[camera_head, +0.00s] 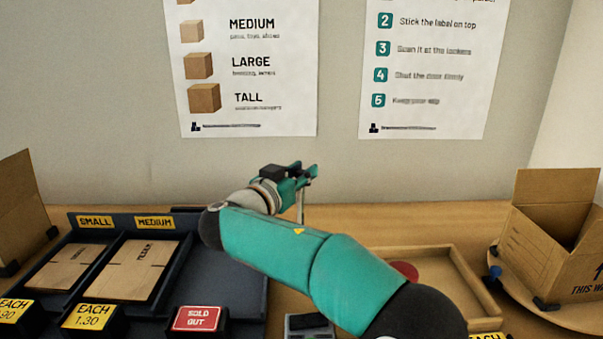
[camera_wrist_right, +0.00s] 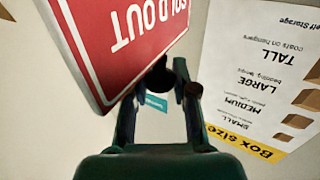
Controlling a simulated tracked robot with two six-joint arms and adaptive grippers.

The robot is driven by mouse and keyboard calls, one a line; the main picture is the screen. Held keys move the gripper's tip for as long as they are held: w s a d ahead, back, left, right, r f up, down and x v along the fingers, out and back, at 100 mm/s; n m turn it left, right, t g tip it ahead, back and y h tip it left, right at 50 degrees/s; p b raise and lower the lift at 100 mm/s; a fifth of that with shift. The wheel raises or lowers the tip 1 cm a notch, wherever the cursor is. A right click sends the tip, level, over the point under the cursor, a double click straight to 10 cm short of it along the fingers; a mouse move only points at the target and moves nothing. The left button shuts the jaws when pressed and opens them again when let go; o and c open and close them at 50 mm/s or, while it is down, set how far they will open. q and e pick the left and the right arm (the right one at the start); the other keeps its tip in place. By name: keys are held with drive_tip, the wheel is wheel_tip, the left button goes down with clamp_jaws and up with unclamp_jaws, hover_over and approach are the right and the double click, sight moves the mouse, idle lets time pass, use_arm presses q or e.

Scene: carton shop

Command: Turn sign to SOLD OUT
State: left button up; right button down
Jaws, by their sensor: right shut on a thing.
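My right gripper (camera_head: 308,172) is raised above the back of the table, in front of the wall. It is shut on a red sign (camera_wrist_right: 125,45) with a white rim. In the right wrist view the sign is close, at the upper left, and reads SOLD OUT upside down. The fingertips meet at the sign's edge; the exact grip is partly hidden. In the head view only a thin pale strip, probably the sign edge-on, shows below the fingers. Another red SOLD OUT sign (camera_head: 198,318) stands at the dark tray's front. My left gripper is not in view.
A dark tray (camera_head: 225,270) has SMALL and MEDIUM bays with flat cartons and an empty bay at right. Yellow price signs (camera_head: 92,315) stand in front. A wooden tray (camera_head: 450,262) with a red round thing lies at right, beside an open carton (camera_head: 545,235) on a round board.

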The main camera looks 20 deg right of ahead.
drive_tip(key=c, duration=0.9)
unclamp_jaws()
drive_tip(key=shift+a, duration=0.1)
drive_tip(key=v, duration=1.1)
drive_tip(key=shift+s+a, duration=0.3)
drive_tip(key=shift+c, duration=0.2)
